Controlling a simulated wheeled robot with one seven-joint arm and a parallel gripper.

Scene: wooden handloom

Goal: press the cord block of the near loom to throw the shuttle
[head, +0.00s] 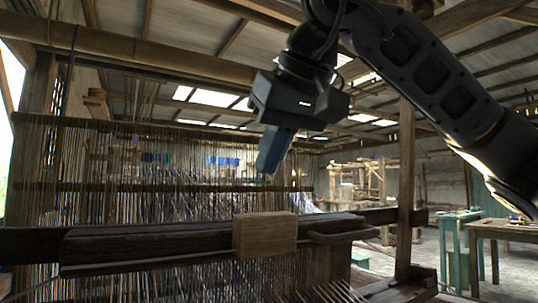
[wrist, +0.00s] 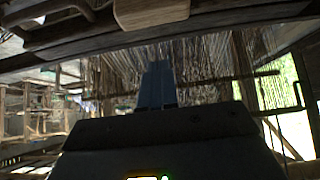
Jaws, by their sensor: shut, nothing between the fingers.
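The cord block (head: 265,234) is a pale wooden block on the dark beam (head: 160,243) of the near loom, right of the beam's middle in the head view. It also shows at the top edge of the wrist view (wrist: 150,10), partly cut off. My gripper (head: 268,170) is shut and empty. It hangs above the block in the head view, with a clear gap between its tips and the block's top. In the wrist view its shut fingers (wrist: 157,85) point toward the loom's threads. I see no shuttle that I can make out.
Upright warp threads (head: 110,180) fill the loom behind the beam. A wooden post (head: 405,180) stands right of the block, and a handle-like bar (head: 343,236) sits beside it. A green stool (head: 458,245) and a table (head: 505,232) stand at the right, with open floor before them.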

